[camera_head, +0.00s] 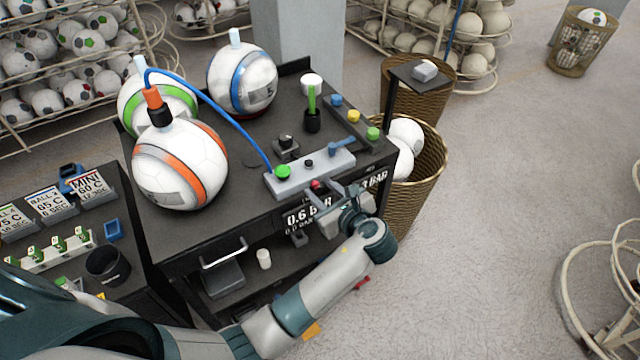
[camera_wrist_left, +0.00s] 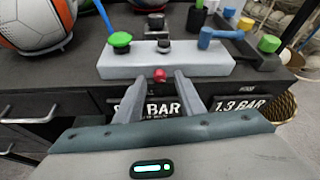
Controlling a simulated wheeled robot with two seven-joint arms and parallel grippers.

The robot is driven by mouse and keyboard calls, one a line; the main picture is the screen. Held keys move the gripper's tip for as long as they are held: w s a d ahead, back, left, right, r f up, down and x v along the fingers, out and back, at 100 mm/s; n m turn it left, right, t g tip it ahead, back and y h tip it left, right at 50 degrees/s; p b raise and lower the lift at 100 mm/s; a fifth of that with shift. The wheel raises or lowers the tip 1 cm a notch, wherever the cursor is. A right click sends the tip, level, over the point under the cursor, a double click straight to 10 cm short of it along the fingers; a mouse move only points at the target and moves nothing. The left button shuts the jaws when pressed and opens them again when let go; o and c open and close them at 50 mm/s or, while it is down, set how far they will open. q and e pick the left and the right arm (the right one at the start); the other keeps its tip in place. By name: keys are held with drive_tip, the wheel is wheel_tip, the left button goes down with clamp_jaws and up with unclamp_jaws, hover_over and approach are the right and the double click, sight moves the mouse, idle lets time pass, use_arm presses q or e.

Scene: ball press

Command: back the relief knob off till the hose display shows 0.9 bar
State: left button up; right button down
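The grey valve block (camera_head: 310,172) sits at the bench's front edge. A small red knob (camera_head: 316,184) is on its front face; it also shows in the wrist view (camera_wrist_left: 159,75). No label shows which control is the relief knob. My left gripper (camera_head: 327,197) is open in front of the block, its two fingers on either side of the red knob and seemingly not touching it. The left display (camera_head: 301,218) seems to read 0.6 BAR in the head view; fingers cover part of it in the wrist view. The right display (camera_wrist_left: 242,104) reads 1.3 BAR. My right gripper is out of view.
A green button (camera_head: 283,171), a black knob (camera_head: 309,163) and a blue lever (camera_head: 341,147) top the block. A blue hose (camera_head: 222,112) runs to the orange-striped ball (camera_head: 180,165). A wicker basket (camera_head: 425,165) stands right of the bench. Open floor lies front right.

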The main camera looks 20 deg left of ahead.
use_arm(q)
drive_tip(key=shift+s+d, duration=0.1)
clamp_jaws()
drive_tip(key=shift+n, duration=0.3)
drive_tip(key=shift+s+a+n+t+h, duration=0.2)
drive_tip(key=shift+n+t+h, duration=0.3)
drive_tip(key=shift+n+t, duration=0.4)
drive_tip(key=shift+s+f+n+t+h+b, duration=0.1)
drive_tip(key=shift+n+t+h+b, duration=0.35)
drive_tip(key=shift+n, duration=0.75)
drive_tip(key=shift+a, duration=0.1)
unclamp_jaws()
